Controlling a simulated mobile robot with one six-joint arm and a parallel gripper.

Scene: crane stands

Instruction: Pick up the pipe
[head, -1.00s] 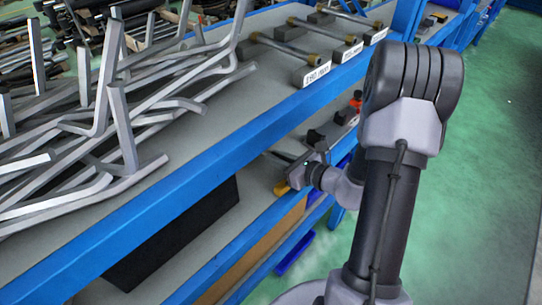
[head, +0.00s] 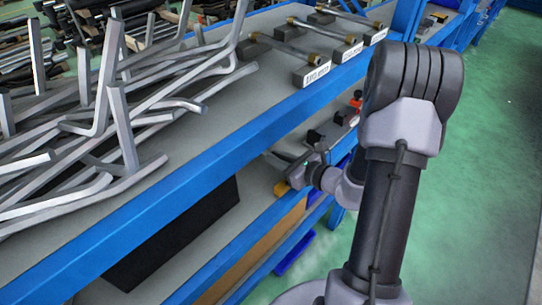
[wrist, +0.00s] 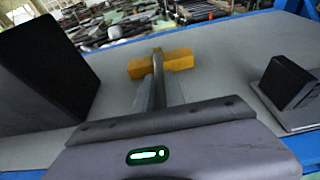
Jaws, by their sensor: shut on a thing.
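The pipe (wrist: 157,64) is a thin grey bar seen nearly end-on in the wrist view. It lies across a yellow block (wrist: 180,61), and its near part runs back between my fingers. My gripper (wrist: 159,91) is shut on the pipe just on the near side of the block. In the head view my gripper (head: 297,172) is low at the lower shelf, beside the yellow block (head: 281,188). The pipe is too small and too hidden there to make out, and I cannot tell whether it is clear of the block.
A tall black box (wrist: 48,68) stands left of my gripper and a smaller black block (wrist: 288,82) stands right. The blue upper shelf beam (head: 165,185) runs close above my gripper. Bent grey bars (head: 120,130) lie on the upper shelf. Green floor is free at the right.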

